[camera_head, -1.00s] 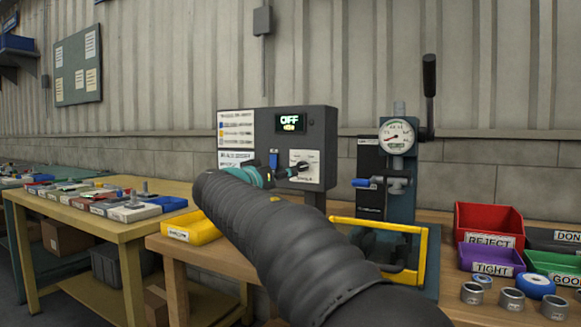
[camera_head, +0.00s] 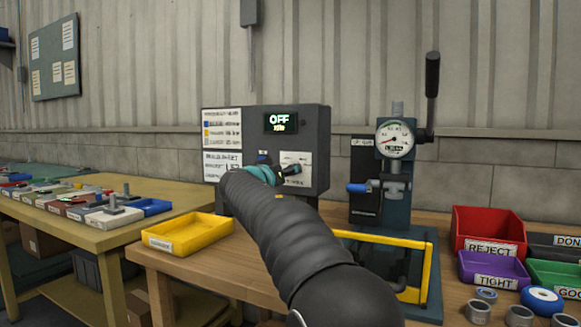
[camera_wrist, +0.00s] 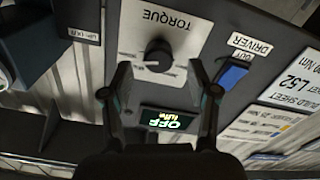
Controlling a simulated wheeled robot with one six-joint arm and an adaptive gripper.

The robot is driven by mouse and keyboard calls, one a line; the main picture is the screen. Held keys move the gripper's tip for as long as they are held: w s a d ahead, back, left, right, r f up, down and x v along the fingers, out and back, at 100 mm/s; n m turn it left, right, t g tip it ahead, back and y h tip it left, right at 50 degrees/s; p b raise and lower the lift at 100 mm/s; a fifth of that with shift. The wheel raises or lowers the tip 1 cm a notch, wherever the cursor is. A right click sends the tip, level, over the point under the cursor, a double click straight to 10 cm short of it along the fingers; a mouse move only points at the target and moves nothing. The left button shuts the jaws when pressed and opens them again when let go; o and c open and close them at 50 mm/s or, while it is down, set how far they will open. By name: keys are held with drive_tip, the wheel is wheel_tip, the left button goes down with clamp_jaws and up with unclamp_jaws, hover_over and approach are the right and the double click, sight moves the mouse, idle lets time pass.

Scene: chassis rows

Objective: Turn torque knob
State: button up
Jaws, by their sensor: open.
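The torque knob (camera_wrist: 158,54) is a round black knob on a white plate marked TORQUE, on the dark control box (camera_head: 319,150). The wrist view shows it upside down. My gripper (camera_wrist: 160,68) is open, with one finger on each side of the knob in that view. The tips look close to the panel; I cannot tell whether they touch the knob. In the head view my gripper (camera_head: 291,169) is in front of the plate (camera_head: 298,157) and hides the knob. The display (camera_head: 281,122) reads OFF; it also shows between my fingers in the wrist view (camera_wrist: 166,118).
A blue DRIVER switch (camera_wrist: 232,77) is beside the plate in the wrist view. A gauge press (camera_head: 393,165) with a yellow guard stands right of the box. Red (camera_head: 488,224) and purple bins are further right. A yellow tray (camera_head: 187,234) sits at the left bench end.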

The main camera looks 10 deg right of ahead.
drive_tip(key=x, duration=0.3)
drive_tip(key=shift+p, duration=0.35)
clamp_jaws()
drive_tip(key=shift+n, duration=0.4)
drive_tip(key=n+b, duration=0.1)
drive_tip(key=n, duration=0.8)
idle(0.4)
